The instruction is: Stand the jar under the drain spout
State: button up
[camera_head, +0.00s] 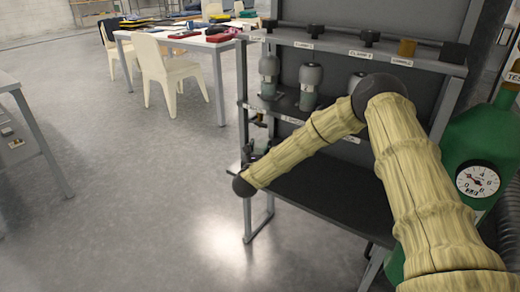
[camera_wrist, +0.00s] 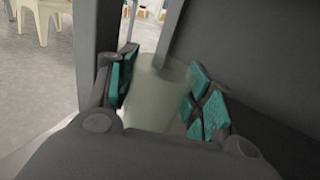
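In the wrist view, the jar (camera_wrist: 158,92), pale and translucent, stands between the teal-padded fingers of my gripper (camera_wrist: 162,88). Its sides meet the pads on both sides, and the gripper appears closed around it. The jar's lower end is hidden behind the gripper body. In the head view, my arm crosses in front of the grey washer stand (camera_head: 455,68) and hides most of the gripper and the jar. I cannot pick out the drain spout in either view.
The stand has labelled upper fittings, grey bottle-like vessels (camera_head: 310,86) and a dark lower shelf (camera_head: 325,200). A green gas cylinder (camera_head: 478,135) with a gauge (camera_head: 477,181) is close on the right. White chairs (camera_head: 170,75) and a table are behind.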

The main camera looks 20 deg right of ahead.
jog(key=shift+o, duration=0.8)
jog(key=shift+r, duration=0.1)
jog(key=p+v, duration=0.2)
jog(key=v, duration=1)
dwell(0.5)
